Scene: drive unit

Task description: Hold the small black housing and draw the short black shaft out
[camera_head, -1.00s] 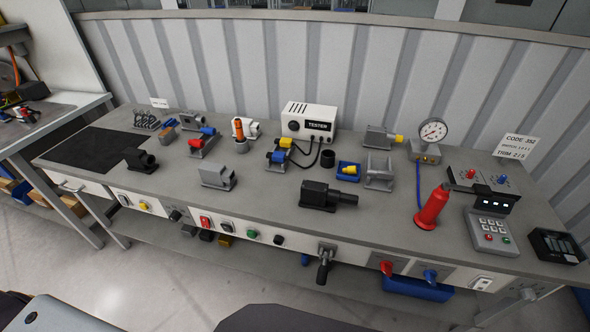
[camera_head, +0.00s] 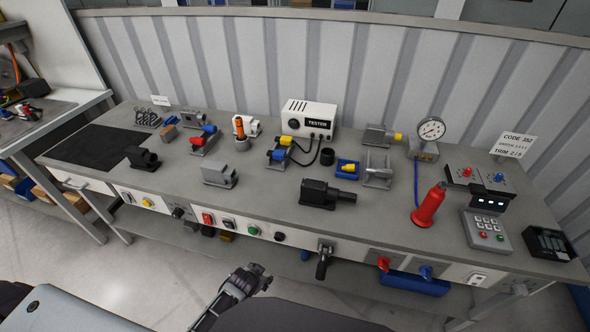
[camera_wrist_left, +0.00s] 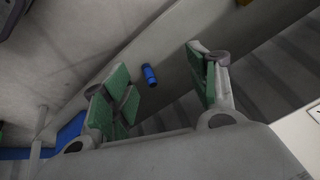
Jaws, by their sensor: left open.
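Two black housings are on the bench. A small one (camera_head: 140,157) sits at the left beside the dark mat, with a short round black part (camera_head: 151,161) at its right end. A larger one (camera_head: 317,192) sits near the front middle, with a black shaft (camera_head: 346,200) sticking out to the right. I cannot tell for certain which one the task means. My left gripper (camera_head: 260,276) is below and in front of the bench's front edge, apart from both housings. Its green-padded fingers are open and empty in the left wrist view (camera_wrist_left: 160,92). My right gripper is not in view.
The bench front carries knobs and a lever (camera_head: 323,260). A grey block (camera_head: 219,175), a tester (camera_head: 309,118), a red bottle (camera_head: 428,206) and a keypad (camera_head: 486,232) stand on top. A dark mat (camera_head: 92,147) is clear. A blue cylinder (camera_wrist_left: 149,75) shows beyond my fingers.

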